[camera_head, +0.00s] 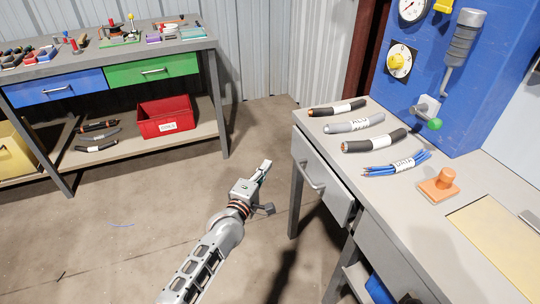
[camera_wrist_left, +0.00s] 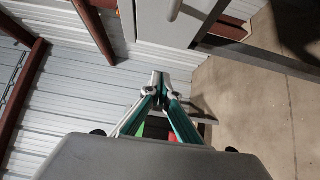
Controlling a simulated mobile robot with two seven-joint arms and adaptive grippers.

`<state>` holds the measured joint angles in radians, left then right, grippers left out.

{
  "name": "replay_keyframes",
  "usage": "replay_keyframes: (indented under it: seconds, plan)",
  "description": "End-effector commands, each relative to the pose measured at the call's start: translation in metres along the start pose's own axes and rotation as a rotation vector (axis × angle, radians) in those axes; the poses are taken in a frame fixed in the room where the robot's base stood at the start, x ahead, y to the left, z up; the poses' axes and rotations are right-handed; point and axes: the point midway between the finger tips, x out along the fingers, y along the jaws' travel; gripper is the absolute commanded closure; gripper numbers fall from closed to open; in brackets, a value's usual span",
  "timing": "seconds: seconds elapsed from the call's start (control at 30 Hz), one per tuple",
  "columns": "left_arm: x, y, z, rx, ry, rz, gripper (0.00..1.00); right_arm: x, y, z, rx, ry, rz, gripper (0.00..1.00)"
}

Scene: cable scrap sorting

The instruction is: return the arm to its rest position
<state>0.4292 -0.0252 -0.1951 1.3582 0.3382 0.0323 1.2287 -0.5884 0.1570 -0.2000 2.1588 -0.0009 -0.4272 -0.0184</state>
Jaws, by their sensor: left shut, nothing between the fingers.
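My left gripper (camera_head: 265,169) is in the head view, in the gap between the two benches. It points up and to the right, over the bare floor and left of the right bench's drawer. In the left wrist view its fingers (camera_wrist_left: 160,80) come together at the tips, with nothing between them. My left arm (camera_head: 206,258) reaches in from the bottom of the head view. My right gripper is not in view.
The right workbench (camera_head: 440,223) carries several cable pieces, such as the one labelled DATA (camera_head: 398,165), and an orange block (camera_head: 439,186). Its drawer (camera_head: 320,178) stands near my gripper. A red bin (camera_head: 166,126) sits on the left bench's lower shelf. The floor (camera_head: 130,205) between is mostly clear.

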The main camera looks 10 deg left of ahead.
Motion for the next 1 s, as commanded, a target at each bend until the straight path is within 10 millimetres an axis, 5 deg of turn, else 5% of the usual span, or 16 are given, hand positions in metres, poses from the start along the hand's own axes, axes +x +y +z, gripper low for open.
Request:
replay_keyframes:
  seconds: [0.2, 0.37, 0.7, 1.0]
  plan:
    - [-0.008, -0.001, 0.001, 0.030, -0.002, -0.008, 1.00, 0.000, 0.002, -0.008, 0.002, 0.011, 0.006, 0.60]
    - [-0.050, -0.013, 0.004, 0.225, -0.021, -0.062, 1.00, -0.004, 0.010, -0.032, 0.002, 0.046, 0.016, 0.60]
    - [-0.210, -0.058, 0.019, 0.910, -0.177, -0.257, 1.00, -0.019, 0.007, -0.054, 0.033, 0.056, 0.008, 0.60]
    - [-0.359, -0.074, 0.033, 1.448, -0.428, -0.384, 1.00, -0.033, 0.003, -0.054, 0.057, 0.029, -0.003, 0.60]
